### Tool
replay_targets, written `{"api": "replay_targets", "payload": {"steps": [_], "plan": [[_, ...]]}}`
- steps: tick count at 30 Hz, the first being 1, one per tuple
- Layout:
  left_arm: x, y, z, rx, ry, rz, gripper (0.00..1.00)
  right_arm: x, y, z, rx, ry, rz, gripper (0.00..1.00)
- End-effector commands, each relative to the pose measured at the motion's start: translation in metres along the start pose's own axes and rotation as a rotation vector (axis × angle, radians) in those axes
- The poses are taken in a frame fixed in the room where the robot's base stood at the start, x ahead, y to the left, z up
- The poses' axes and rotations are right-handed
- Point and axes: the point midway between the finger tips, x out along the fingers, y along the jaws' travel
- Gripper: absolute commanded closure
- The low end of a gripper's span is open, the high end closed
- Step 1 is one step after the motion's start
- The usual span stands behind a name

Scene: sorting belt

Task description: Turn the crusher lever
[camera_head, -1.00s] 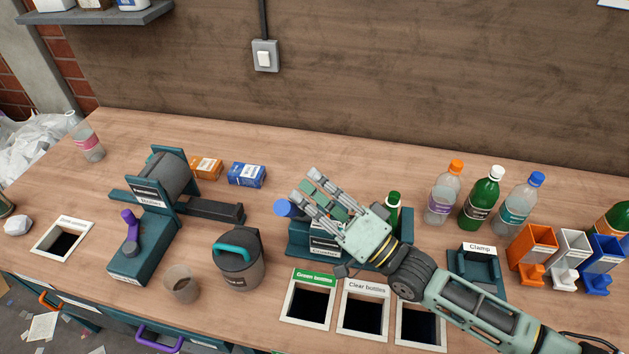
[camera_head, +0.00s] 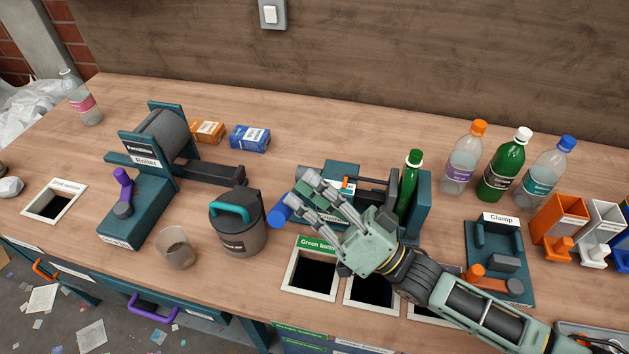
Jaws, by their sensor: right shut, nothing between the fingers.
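The teal crusher (camera_head: 341,172) stands on the bench near the middle, its label partly hidden by my right gripper. Its blue lever handle (camera_head: 278,216) sticks out at the left, just beside my fingertips. I cannot tell whether a finger touches the lever. My left gripper is not in view.
A grey canister with a teal handle (camera_head: 238,232) stands left of the lever. The roller machine (camera_head: 151,195) is further left. Bin openings, one marked for green bottles (camera_head: 316,242), lie in front. Several bottles and a clamp (camera_head: 500,262) stand to the right.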

Motion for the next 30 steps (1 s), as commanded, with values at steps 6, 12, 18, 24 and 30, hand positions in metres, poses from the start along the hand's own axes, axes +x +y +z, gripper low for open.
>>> {"api": "replay_targets", "payload": {"steps": [6,12,18,24,30], "plan": [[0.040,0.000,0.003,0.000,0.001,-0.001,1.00,-0.019,0.000,0.031,-0.135,0.001,-0.080,1.00],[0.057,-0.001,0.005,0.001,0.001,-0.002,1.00,-0.026,-0.002,0.045,-0.218,0.002,-0.129,1.00],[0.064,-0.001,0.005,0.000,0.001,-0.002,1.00,-0.030,-0.003,0.051,-0.259,0.002,-0.153,1.00],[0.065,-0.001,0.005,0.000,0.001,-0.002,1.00,-0.031,-0.003,0.052,-0.270,0.002,-0.159,1.00],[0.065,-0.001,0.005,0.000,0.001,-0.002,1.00,-0.031,-0.003,0.052,-0.269,0.001,-0.158,1.00]]}}
